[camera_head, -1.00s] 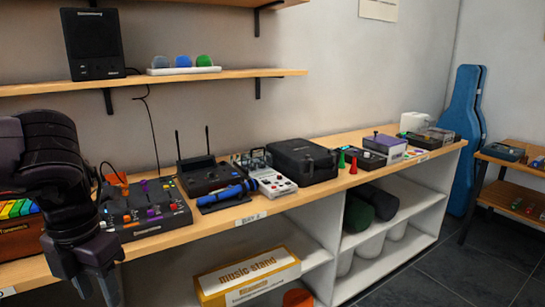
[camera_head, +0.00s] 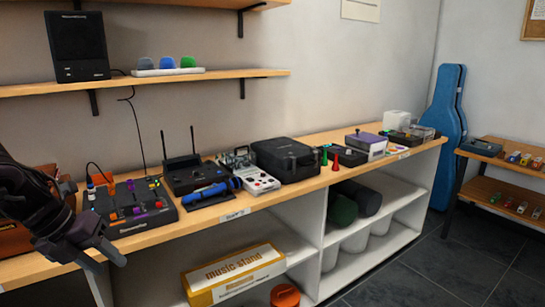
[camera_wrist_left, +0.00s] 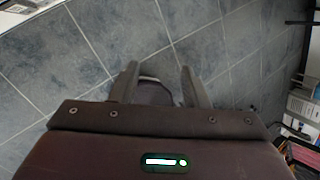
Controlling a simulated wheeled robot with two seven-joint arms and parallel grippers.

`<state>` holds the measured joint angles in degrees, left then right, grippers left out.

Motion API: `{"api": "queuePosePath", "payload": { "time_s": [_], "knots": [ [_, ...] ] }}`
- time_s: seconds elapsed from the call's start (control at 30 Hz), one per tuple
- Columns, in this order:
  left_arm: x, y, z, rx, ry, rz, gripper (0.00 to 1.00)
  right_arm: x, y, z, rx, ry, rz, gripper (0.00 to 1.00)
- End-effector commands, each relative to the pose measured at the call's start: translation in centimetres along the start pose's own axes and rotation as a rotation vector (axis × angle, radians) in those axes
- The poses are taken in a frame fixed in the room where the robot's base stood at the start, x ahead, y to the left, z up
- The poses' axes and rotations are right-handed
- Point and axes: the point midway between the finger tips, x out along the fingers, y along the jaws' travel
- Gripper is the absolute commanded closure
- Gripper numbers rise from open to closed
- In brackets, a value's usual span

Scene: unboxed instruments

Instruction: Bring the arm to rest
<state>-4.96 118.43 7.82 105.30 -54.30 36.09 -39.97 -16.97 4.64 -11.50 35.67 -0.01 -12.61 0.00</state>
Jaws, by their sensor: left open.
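My left gripper (camera_head: 112,258) is at the left edge of the head view, in front of the bench's front edge and the black mixer. In the left wrist view its two fingers (camera_wrist_left: 160,85) are spread apart with nothing between them, over grey floor tiles. A dark rounded shape lies behind the fingers in that view; I cannot tell what it is. My right arm and gripper are not in view.
The wooden bench (camera_head: 262,205) holds a black mixer (camera_head: 128,207), a wireless receiver (camera_head: 190,175), a blue microphone (camera_head: 207,193) and a black case (camera_head: 286,160). A blue instrument case (camera_head: 447,110) stands by the wall. Floor (camera_head: 440,262) at the right is clear.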

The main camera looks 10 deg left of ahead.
Motion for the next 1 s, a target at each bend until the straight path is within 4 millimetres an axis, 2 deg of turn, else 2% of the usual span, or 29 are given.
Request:
{"api": "queuePosePath", "payload": {
  "time_s": [0.17,0.27,0.37,0.4,0.47,0.5,0.57,0.67,0.7,0.77,0.83,0.97,1.0],
  "knots": [
    [2.9,5.4,4.7,-0.291,-0.154,-0.192,0.59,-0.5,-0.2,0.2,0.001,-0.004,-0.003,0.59],
    [5.7,10.2,6.5,-0.51,-0.246,-0.29,0.59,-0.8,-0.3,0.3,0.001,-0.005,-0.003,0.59],
    [9.6,15.7,6.8,-0.745,-0.323,-0.361,0.59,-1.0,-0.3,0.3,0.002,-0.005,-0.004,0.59],
    [11.4,18.0,6.5,-0.843,-0.351,-0.382,0.59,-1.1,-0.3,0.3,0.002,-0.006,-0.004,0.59],
    [14.5,21.4,5.3,-0.992,-0.387,-0.403,0.59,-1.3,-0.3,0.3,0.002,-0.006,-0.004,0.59],
    [16.6,23.4,4.3,-1.087,-0.407,-0.413,0.59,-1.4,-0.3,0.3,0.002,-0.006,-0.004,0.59],
    [19.7,26.1,2.3,-1.222,-0.432,-0.417,0.59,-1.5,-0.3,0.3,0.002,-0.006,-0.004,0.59],
    [25.1,29.7,-1.9,-1.434,-0.463,-0.406,0.59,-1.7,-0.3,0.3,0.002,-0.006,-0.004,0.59],
    [27.2,30.8,-3.9,-1.514,-0.471,-0.396,0.59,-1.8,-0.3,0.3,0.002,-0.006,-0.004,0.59],
    [30.3,32.2,-7.0,-1.628,-0.482,-0.376,0.59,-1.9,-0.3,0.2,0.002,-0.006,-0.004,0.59],
    [33.8,33.3,-10.9,-1.756,-0.491,-0.343,0.59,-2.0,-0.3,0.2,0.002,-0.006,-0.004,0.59],
    [39.9,33.9,-18.9,-1.973,-0.498,-0.263,0.59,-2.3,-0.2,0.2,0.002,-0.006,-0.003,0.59],
    [41.6,33.8,-21.4,-2.033,-0.498,-0.234,0.59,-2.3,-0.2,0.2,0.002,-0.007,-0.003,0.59]
  ]
}}
